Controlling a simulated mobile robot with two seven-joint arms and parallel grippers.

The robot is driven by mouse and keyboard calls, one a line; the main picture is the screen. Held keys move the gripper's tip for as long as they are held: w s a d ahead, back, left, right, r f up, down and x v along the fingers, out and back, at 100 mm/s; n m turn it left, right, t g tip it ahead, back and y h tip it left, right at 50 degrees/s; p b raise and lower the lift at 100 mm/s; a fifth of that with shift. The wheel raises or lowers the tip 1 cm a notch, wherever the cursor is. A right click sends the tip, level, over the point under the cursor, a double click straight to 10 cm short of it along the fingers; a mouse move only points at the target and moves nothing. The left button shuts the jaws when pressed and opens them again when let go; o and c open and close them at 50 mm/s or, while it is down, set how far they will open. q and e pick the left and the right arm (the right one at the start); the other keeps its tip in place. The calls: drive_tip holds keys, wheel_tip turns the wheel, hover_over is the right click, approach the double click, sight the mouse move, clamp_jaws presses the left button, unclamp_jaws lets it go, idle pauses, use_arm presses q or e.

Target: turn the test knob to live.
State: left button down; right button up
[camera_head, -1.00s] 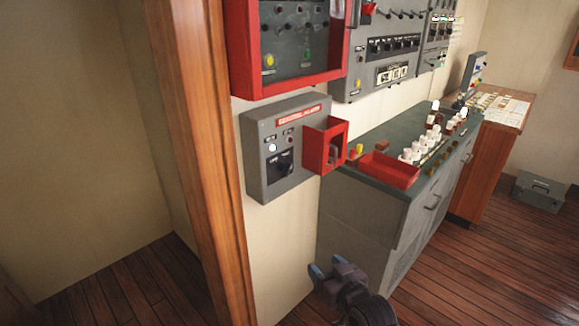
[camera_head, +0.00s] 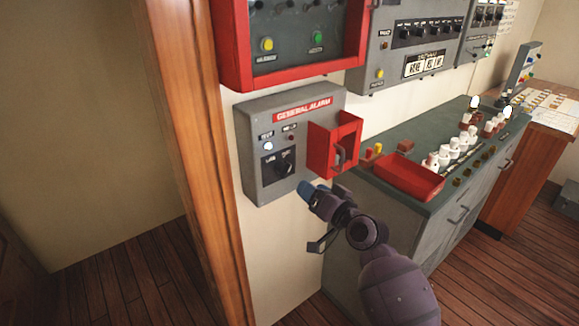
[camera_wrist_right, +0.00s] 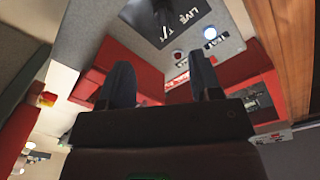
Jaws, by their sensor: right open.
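The general alarm box (camera_head: 258,185) is a grey box on the wall, with a red "GENERAL ALARM" label. The black test knob (camera_head: 284,165) sits on a dark plate at its lower front, with marks on either side; I cannot tell its exact pointing. In the right wrist view the knob (camera_wrist_right: 147,20) is at the top, near the word LIVE. A lit white lamp (camera_head: 268,147) is above the plate. My right gripper (camera_head: 314,214) is open and empty, below and right of the knob, apart from it. My left gripper is out of view.
A red open-fronted guard (camera_head: 347,133) juts from the alarm box's right side, close above my right gripper. A red-framed panel (camera_head: 231,75) hangs above. A grey console (camera_head: 372,215) with a red tray (camera_head: 408,186) stands right. A wooden post (camera_head: 190,170) stands left.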

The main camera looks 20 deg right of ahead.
sight(287, 173)
drive_tip(key=x, duration=1)
drive_tip(key=shift+w+a, duration=0.25)
drive_tip(key=shift+a, duration=0.25)
drive_tip(key=shift+c, duration=0.4)
drive_tip(key=c, duration=0.8)
drive_tip(key=shift+c, duration=0.2)
